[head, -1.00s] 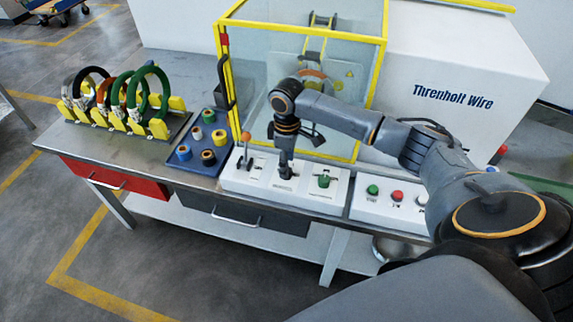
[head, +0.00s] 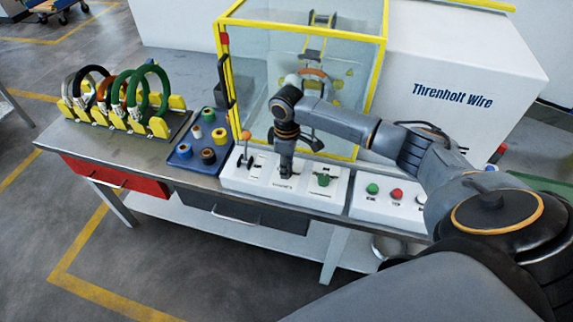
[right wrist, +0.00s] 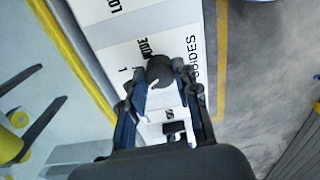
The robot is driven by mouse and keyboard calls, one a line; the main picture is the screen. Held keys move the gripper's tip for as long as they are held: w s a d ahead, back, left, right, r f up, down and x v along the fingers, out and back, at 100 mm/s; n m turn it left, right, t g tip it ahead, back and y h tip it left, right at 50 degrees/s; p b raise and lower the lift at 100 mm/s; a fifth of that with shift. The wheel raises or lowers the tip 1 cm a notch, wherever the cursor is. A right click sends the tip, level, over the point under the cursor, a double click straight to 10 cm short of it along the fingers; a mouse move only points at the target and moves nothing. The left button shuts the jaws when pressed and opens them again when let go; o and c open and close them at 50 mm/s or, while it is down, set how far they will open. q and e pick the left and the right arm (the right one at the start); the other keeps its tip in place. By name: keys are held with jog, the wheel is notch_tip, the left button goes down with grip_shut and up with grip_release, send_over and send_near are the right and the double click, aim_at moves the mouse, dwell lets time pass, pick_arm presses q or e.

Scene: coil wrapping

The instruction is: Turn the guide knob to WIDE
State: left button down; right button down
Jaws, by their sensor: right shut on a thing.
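The guide knob (right wrist: 160,71) is a dark round knob on the white control panel (right wrist: 133,22) in the right wrist view. A label reading GUIDES is beside it, and a partly covered word ending in "IDE" is on its other side. A small white mark shows near the knob's edge, but I cannot tell its setting. My right gripper (right wrist: 161,88) is shut on the knob, with a finger on either side. In the head view my right gripper (head: 285,170) points down onto the panel and hides the knob. My left gripper is not in view.
A yellow-framed clear guard (head: 262,75) rises behind. Small spools on a blue tray (head: 180,160) and a coil rack (head: 177,102) are to the left.

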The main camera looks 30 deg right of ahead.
jog(key=shift+r+m+p, duration=0.2)
jog(key=shift+m+p, duration=0.1)
jog(key=shift+p, duration=0.15)
jog(key=m+p, duration=0.8)
jog(key=p, duration=0.2)
jog(key=shift+r, duration=0.1)
jog(key=m+p, duration=0.2)
jog(key=m, duration=0.1)
jog(key=shift+a+m+p, duration=0.1)
jog(key=shift+m+p, duration=0.5)
jog(key=shift+m, duration=0.2)
jog(key=shift+f+m, duration=0.2)
jog(key=shift+m, duration=0.8)
jog(key=m, duration=0.3)
jog(key=shift+m, duration=1.8)
jog(key=shift+w, duration=0.1)
